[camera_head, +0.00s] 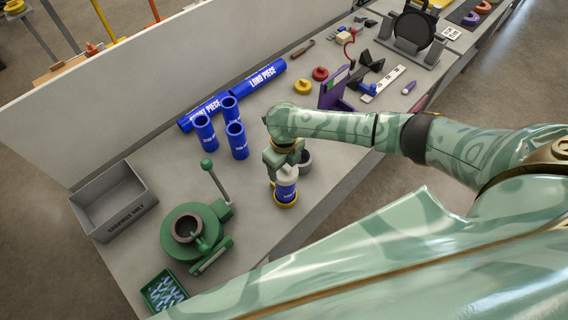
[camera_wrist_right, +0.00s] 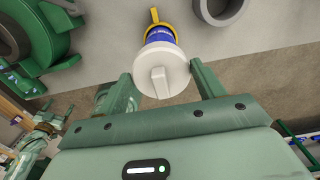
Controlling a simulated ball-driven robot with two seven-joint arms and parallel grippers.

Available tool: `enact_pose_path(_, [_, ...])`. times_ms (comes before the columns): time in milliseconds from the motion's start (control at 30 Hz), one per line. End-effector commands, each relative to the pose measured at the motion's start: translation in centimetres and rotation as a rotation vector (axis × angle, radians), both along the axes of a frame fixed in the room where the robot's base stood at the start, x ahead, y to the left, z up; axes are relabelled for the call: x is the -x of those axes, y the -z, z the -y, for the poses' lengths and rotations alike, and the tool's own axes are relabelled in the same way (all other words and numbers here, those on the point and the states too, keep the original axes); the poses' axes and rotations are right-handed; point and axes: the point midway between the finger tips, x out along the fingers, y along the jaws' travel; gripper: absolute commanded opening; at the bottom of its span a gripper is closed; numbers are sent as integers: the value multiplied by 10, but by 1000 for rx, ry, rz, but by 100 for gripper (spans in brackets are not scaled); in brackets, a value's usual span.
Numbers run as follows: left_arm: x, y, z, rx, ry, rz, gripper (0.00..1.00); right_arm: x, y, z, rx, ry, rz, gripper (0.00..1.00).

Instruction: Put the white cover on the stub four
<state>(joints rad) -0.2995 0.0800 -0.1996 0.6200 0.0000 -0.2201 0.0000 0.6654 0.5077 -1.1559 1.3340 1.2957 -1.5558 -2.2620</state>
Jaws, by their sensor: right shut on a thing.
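My right gripper (camera_head: 284,158) points down and is shut on the white cover (camera_head: 288,172). Directly below the cover is a blue stub (camera_head: 287,189) with white lettering too small to read, standing upright in a yellow ring (camera_head: 286,203). In the right wrist view the white cover (camera_wrist_right: 163,76), with a raised bar on top, lies between the two fingers (camera_wrist_right: 167,88). The blue stub (camera_wrist_right: 159,35) shows beyond it. The cover meets the stub's top, but I cannot tell how far it is seated.
Several blue stubs (camera_head: 236,141) stand behind, left of my gripper. A grey ring (camera_head: 305,160) sits close on the right. A green clamp with a lever (camera_head: 190,226) and a grey bin (camera_head: 115,203) are on the left. A purple bracket (camera_head: 333,92) stands farther right.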

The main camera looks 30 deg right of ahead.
Motion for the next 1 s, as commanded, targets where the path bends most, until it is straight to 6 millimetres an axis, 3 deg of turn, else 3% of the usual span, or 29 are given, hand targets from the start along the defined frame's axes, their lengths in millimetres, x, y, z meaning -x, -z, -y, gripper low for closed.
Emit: enact_pose_path(1000, [1,20,0,1,1,-1,78,0,27,0,-1,0,0,46])
